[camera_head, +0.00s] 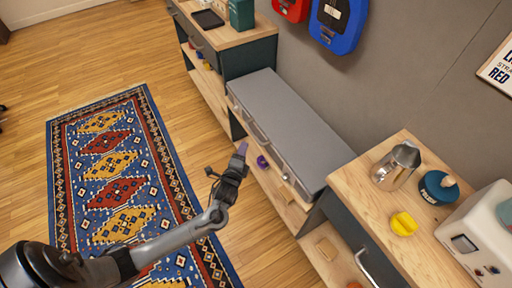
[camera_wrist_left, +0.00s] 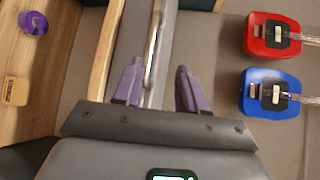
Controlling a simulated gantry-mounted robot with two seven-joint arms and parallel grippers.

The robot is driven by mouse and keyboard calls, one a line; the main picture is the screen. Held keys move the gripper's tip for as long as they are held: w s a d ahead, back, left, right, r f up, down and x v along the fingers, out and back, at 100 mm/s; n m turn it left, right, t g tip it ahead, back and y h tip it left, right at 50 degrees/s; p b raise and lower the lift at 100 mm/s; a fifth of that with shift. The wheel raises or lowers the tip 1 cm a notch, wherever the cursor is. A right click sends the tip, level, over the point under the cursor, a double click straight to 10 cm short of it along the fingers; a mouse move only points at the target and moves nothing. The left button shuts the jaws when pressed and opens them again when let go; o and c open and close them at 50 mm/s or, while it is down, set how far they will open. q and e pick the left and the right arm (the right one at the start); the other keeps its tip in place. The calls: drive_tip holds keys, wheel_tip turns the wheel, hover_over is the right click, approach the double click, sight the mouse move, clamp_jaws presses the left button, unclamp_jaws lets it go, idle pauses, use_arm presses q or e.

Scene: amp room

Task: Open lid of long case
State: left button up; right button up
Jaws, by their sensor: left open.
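The long case (camera_head: 300,130) is grey, with its flat lid down, and rests on the low wooden shelf unit against the wall. Its front side faces left and carries handles and a round latch (camera_head: 286,177). My left gripper (camera_head: 241,150) is at the front side of the case, with its purple fingers pointing toward it. In the left wrist view the left gripper (camera_wrist_left: 160,78) is open, and a shiny metal handle (camera_wrist_left: 154,45) runs between its fingers. I cannot tell whether either finger touches it. My right gripper is not in view.
A wooden-topped cabinet (camera_head: 433,250) with a metal jug (camera_head: 396,166), a yellow item (camera_head: 403,224) and a white machine stands to the right. Another cabinet (camera_head: 245,60) stands beyond the case. Red and blue wall units (camera_head: 338,22) hang behind.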

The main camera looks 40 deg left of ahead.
sight(252, 132)
use_arm(q)
drive_tip(key=shift+t, duration=0.3)
drive_tip(key=shift+f+b+x, duration=0.35)
drive_tip(key=shift+b+x, duration=1.25)
drive_tip(key=shift+x, duration=0.65)
drive_tip(key=shift+f+b+x, duration=0.4)
drive_tip(key=shift+b+x, duration=1.25)
drive_tip(key=shift+x, duration=0.6)
drive_tip(key=shift+f+b+x, duration=0.35)
drive_tip(key=shift+b+x, duration=1.25)
drive_tip(key=shift+x, duration=0.65)
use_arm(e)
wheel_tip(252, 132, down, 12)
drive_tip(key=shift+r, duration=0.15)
use_arm(q)
drive_tip(key=shift+s+d, duration=0.1)
drive_tip(key=shift+d, duration=0.1)
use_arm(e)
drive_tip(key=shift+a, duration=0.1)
use_arm(q)
clamp_jaws()
